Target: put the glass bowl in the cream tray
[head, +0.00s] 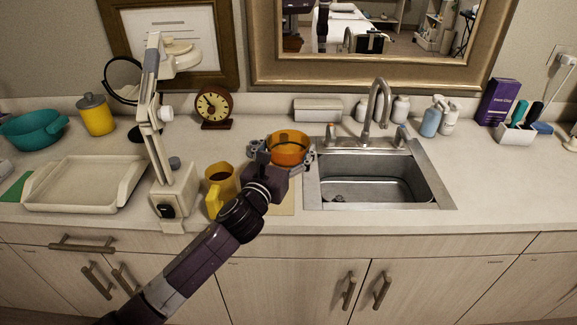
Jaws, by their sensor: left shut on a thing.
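The glass bowl (288,146) is orange and see-through, left of the sink, toward the back of the counter. My left gripper (283,159) is at its near side, one finger at the bowl's left and one at its right, shut on it. The gripper hides the bowl's lower front, so I cannot tell whether it touches the counter. The cream tray (85,204) lies empty at the left of the counter. My right gripper is not in view.
A white lamp-like device (173,192) stands between the tray and my gripper. A yellow-handled mug (215,196) is just left of my wrist. A clock (214,105) stands behind, a teal pot (33,130) and yellow canister (96,115) behind the tray. The sink (375,178) is at the right.

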